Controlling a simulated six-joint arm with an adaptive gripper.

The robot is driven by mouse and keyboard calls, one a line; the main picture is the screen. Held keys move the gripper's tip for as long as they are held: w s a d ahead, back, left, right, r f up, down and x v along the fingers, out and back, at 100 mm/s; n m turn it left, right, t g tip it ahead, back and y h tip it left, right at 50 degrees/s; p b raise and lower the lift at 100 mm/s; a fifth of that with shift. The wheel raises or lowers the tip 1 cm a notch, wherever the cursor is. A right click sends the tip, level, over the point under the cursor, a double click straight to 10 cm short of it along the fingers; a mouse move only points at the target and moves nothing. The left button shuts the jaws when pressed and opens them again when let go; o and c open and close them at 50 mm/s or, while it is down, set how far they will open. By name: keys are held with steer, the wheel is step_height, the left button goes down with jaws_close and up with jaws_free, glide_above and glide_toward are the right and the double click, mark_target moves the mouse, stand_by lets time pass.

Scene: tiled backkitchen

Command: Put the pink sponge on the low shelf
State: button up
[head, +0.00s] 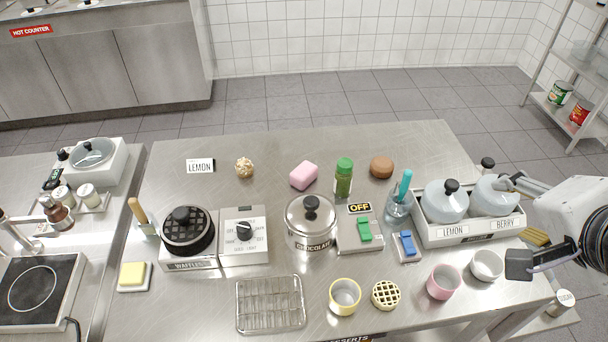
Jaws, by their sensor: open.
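The pink sponge (304,175) lies on the steel table toward its back, left of a green-capped bottle (344,178). A metal rack stands at the upper right, with a shelf (549,102) carrying cans. A lower surface with a sugar jar (565,299) shows at the lower right, partly hidden by the table. I cannot tell which of these is the low shelf.
A cupcake (245,168) and a brown round item (381,166) flank the sponge. The table's back strip is mostly clear.

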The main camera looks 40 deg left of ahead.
steer(key=w+a+r+m+t+y, duration=0.1)
steer(key=w+a+r+m, duration=0.15)
steer(key=w+a, duration=0.4)
steer(key=w+a+r+m+t+y, duration=0.15)
steer(key=w+a+m, duration=0.25)
steer(key=a, duration=0.5)
steer(key=m+t+h, duration=0.3)
steer(key=m+h, duration=0.2)
steer(key=m, duration=1.6)
glide_above(309, 166)
steer(key=d, duration=0.1)
steer(key=f, duration=1.9)
steer(key=shift+s+f, duration=0.35)
steer(key=shift+s, duration=0.05)
steer(key=s+f+m, duration=0.1)
steer(key=s+f, duration=0.1)
steer(key=s+f+m+h, duration=0.1)
steer(key=f, duration=0.1)
steer(key=s+a+f+m+h, duration=0.1)
steer(key=s+f, duration=0.1)
steer(key=shift+s+f+m, duration=0.25)
steer(key=shift+s, duration=0.1)
steer(key=shift+x, duration=1.35)
